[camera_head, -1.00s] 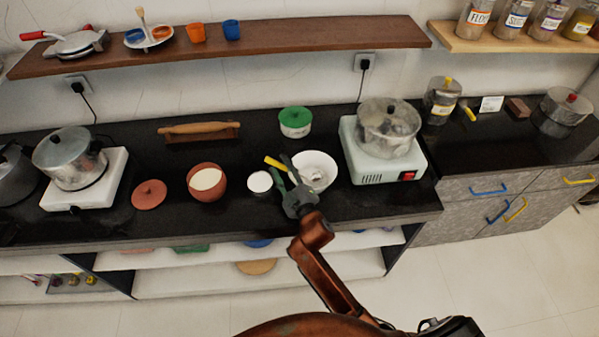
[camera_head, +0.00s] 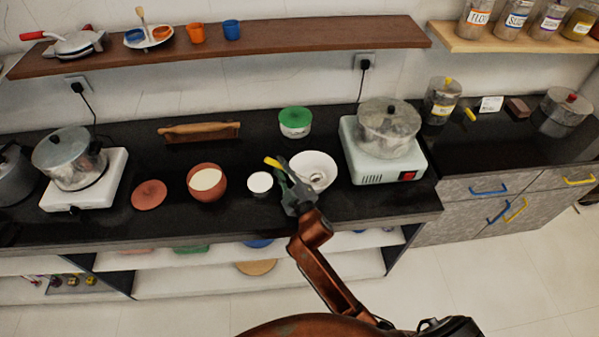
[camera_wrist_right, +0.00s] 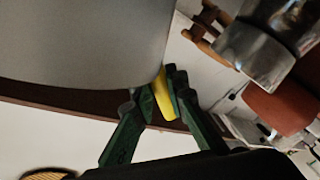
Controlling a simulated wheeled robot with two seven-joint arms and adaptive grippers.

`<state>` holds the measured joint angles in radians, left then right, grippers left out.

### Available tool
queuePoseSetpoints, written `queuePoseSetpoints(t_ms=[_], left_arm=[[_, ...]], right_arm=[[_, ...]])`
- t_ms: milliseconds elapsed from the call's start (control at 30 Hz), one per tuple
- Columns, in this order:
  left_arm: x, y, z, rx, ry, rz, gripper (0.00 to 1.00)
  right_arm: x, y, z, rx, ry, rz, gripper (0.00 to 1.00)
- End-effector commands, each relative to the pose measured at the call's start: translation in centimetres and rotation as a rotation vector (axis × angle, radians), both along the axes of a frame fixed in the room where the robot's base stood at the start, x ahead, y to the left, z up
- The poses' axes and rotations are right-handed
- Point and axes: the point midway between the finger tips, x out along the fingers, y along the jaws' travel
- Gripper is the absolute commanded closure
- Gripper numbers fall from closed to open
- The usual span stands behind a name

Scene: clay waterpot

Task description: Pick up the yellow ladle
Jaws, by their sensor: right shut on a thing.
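The yellow ladle's handle (camera_head: 273,162) shows at the tip of my right gripper (camera_head: 284,171) in the head view. The ladle's metal end seems to be in the white bowl (camera_head: 328,164), partly hidden by the gripper. In the right wrist view, the dark green fingers of my right gripper (camera_wrist_right: 164,100) are closed around the yellow handle (camera_wrist_right: 163,97). My left gripper is not in view.
A white cup (camera_head: 260,183) stands just left of the gripper, and a clay pot (camera_head: 206,181) further left. A white stove (camera_head: 386,168) with a metal pot (camera_head: 389,128) stands to the right.

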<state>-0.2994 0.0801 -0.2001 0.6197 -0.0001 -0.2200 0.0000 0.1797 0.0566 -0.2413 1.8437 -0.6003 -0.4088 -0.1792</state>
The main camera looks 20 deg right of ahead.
Motion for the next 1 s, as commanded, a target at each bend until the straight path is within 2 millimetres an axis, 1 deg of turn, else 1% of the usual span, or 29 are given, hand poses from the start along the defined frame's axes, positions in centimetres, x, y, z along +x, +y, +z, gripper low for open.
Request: queuePoseSetpoints(t_ms=[233,367,467,600,667,867,1000], left_arm=[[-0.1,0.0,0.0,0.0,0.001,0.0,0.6],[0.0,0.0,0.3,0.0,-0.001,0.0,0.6],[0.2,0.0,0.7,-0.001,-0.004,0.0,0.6],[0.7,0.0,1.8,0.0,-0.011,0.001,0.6],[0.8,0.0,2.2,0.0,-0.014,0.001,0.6],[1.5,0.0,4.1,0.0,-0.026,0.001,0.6],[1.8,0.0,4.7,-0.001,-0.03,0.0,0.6]], right_arm=[[0.0,0.0,0.0,0.0,0.001,-0.001,1.0],[0.0,0.0,0.6,-0.001,-0.001,-0.001,1.0],[0.0,0.0,1.6,-0.001,-0.004,0.001,1.0],[-0.1,0.0,4.1,-0.001,-0.006,0.001,1.0],[-1.0,0.5,4.9,0.0,-0.005,0.001,1.0],[-4.5,2.2,9.6,0.003,-0.006,0.002,1.0],[-7.6,3.6,10.8,0.004,0.0,0.001,1.0]])
